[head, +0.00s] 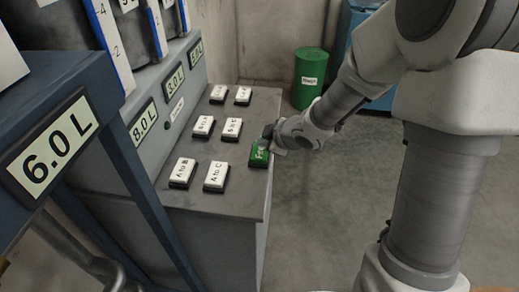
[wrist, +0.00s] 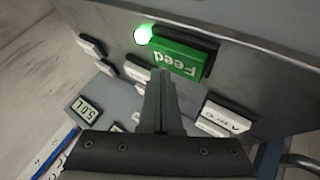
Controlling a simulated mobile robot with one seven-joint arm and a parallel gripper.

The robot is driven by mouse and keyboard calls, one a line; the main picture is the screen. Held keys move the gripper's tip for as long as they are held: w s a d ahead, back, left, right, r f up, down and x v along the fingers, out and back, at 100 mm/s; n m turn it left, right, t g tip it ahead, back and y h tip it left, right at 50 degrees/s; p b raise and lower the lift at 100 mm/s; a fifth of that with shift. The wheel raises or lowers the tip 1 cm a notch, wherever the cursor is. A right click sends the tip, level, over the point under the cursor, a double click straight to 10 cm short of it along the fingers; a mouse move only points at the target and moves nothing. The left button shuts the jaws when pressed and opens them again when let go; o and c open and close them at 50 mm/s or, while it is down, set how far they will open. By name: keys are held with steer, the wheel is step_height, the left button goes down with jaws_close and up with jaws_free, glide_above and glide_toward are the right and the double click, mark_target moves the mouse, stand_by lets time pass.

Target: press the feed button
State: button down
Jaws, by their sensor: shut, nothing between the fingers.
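The green feed button (head: 259,154) sits at the right edge of the grey sloped console, in a dark frame. In the wrist view the feed button (wrist: 172,54) shows upside down, its label readable. My gripper (head: 269,136) is shut and empty, its tips at the button's far side in the head view and partly hiding it. In the wrist view the closed fingers (wrist: 158,76) end at the button's edge; I cannot tell whether they touch it. A small round lamp (wrist: 142,35) beside the button glows green.
Several white buttons, including "A to B" (head: 182,172) and "A to C" (head: 215,175), stand close by on the console (head: 230,200). Display panels, one reading 6.0 L (head: 50,155), are at the left. A green drum (head: 309,78) stands behind. Floor to the right is clear.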

mark_target(265, 152)
step_height(265, 152, up, 6)
steer(key=p, duration=0.5)
steer(key=shift+f, duration=0.2)
steer(key=s+d+r+m+h, duration=0.6)
steer(key=s+d+r+m, duration=0.4)
steer(key=r, duration=0.4)
steer(key=s+r+m+g, duration=0.1)
steer(key=s+m, duration=0.1)
steer(key=s, duration=0.6)
steer(key=s+r+m+g+y, duration=0.1)
steer(key=s+m, duration=0.2)
steer(key=s, duration=0.5)
steer(key=shift+s+a+r, duration=0.15)
steer(key=shift+s+r, duration=0.05)
steer(key=shift+r, duration=0.2)
